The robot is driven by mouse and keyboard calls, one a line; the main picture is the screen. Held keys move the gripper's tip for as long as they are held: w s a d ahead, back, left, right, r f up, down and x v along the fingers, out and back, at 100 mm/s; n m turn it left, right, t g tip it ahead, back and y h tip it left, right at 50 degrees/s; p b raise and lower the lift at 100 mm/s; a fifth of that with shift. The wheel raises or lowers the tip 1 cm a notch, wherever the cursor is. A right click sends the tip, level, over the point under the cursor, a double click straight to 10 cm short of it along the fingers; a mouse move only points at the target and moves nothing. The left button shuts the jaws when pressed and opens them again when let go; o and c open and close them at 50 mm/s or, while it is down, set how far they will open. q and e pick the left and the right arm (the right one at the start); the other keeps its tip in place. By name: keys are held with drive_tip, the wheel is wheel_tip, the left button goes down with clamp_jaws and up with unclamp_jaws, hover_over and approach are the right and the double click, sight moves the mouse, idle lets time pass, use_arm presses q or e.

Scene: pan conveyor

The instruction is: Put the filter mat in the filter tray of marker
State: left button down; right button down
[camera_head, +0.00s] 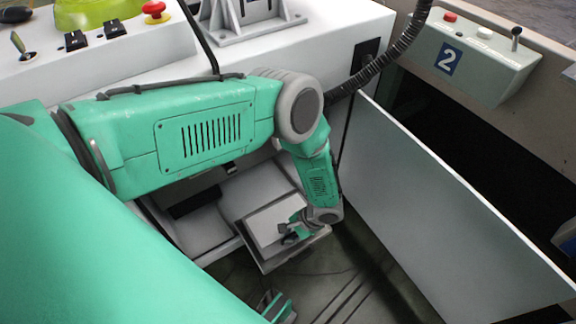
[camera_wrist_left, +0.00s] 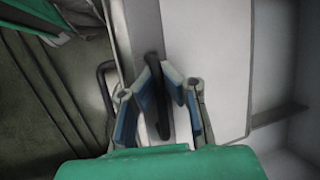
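A pale, flat rectangular panel that looks like the filter mat (camera_head: 277,221) lies in a grey tray (camera_head: 270,265) below my left arm in the head view. In the left wrist view the pale panel (camera_wrist_left: 207,50) fills the middle, with a dark bar-like handle (camera_wrist_left: 153,68) at its left edge. My left gripper (camera_head: 294,231) is down at the panel. In the wrist view its blue-padded fingers (camera_wrist_left: 159,80) stand apart on either side of the dark bar; contact is unclear. A green piece, probably my right gripper (camera_head: 276,305), shows partly at the bottom edge of the head view.
A large grey panel (camera_head: 440,215) stands upright right of the tray. A control box with a blue "2" marker (camera_head: 449,57) is at the upper right. A white machine top (camera_head: 130,60) with a red button (camera_head: 154,8) lies behind my arm. Dark grooved floor (camera_head: 350,290) is open in front.

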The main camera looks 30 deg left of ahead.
use_arm(q)
wheel_tip(320, 180, down, 3)
drive_tip(key=shift+d+f+b, duration=0.1)
drive_tip(key=shift+f+b, duration=0.05)
drive_tip(key=shift+b, duration=0.6)
drive_tip(key=c, duration=1.7)
unclamp_jaws()
